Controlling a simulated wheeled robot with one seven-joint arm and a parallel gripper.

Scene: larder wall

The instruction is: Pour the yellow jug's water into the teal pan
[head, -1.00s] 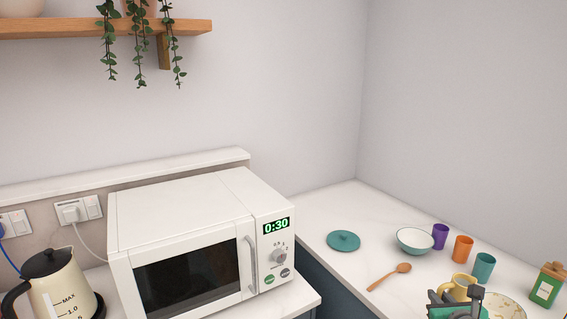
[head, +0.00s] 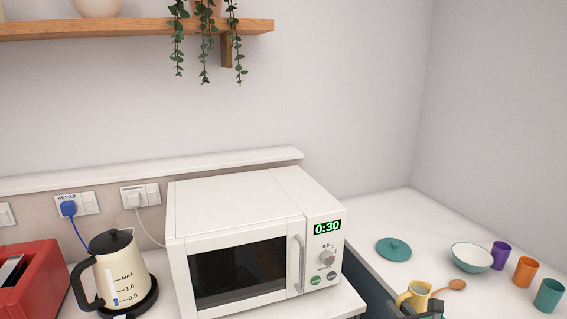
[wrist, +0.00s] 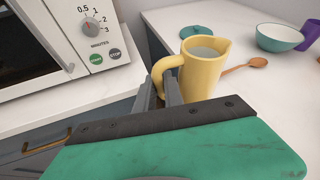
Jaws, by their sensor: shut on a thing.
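The yellow jug (head: 415,294) is at the bottom right of the head view, by the counter edge beside the microwave. It also shows in the wrist view (wrist: 207,75), upright, with pale water (wrist: 203,52) inside. My gripper (wrist: 162,90) is shut on the jug's handle, which faces left in the wrist view. In the head view only a dark part of my gripper (head: 428,308) shows, at the bottom edge. The jug's base is hidden behind my gripper. No teal pan is in view; a teal lid with a knob (head: 394,249) lies on the counter.
A white microwave (head: 250,240) stands left of the jug, with a cream kettle (head: 118,270) and red toaster (head: 30,282) farther left. A wooden spoon (head: 452,286), a bowl (head: 472,258), and purple (head: 499,255), orange (head: 525,271) and teal (head: 549,295) cups stand right.

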